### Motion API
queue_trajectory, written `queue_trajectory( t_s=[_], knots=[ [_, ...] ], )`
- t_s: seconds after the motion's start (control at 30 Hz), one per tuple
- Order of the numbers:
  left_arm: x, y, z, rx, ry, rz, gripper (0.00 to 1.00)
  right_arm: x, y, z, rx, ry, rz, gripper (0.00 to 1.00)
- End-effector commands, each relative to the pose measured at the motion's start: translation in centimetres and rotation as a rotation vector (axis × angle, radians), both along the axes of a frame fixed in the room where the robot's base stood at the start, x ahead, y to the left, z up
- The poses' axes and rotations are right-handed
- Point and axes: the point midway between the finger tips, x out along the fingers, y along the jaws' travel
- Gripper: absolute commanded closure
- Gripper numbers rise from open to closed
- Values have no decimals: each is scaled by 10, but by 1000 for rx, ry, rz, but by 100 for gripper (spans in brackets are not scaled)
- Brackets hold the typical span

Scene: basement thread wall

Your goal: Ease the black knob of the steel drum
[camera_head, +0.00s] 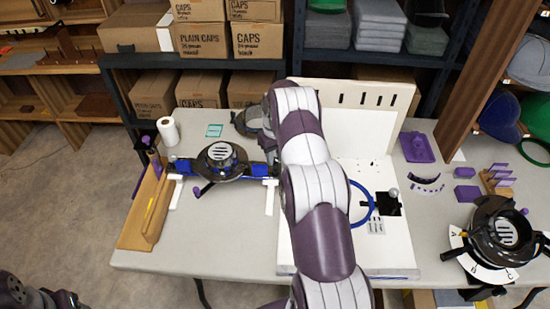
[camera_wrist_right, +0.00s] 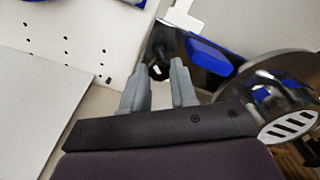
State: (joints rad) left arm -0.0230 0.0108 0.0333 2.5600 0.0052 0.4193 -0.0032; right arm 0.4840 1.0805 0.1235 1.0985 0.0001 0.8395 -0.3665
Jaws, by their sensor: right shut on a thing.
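The steel drum (camera_head: 221,158) with its slotted round top sits in a blue frame at the left of the table. In the right wrist view the shiny drum (camera_wrist_right: 280,92) is at the right edge, partly cut off. My right gripper (camera_wrist_right: 158,72) is to the right of the drum in the head view, its fingers hidden there behind my arm. In the wrist view its grey fingers are closed around the black knob (camera_wrist_right: 157,71), of which only a small part shows. Only dark parts of my left arm appear at the lower left; its gripper does not show.
A white board (camera_head: 348,250) with a blue ring (camera_head: 362,205) lies right of my arm. A wooden angled stand (camera_head: 148,210) and a paper roll (camera_head: 168,131) are left of the drum. A dark round device (camera_head: 500,232) stands at the right. The front left table top is clear.

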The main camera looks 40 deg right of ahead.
Motion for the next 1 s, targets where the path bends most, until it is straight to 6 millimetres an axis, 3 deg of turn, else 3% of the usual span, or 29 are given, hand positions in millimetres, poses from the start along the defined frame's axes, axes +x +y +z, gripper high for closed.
queue_trajectory(
  t_s=[0.5, 1.0],
  knots=[
    [0, 0, -11, 0, 0, 0, 40, 0, 0, 0, -1, -1, 428, 100],
    [0, 0, -14, 0, 0, 0, 40, 1, 0, 1, -2, -3, 598, 100]
  ],
)
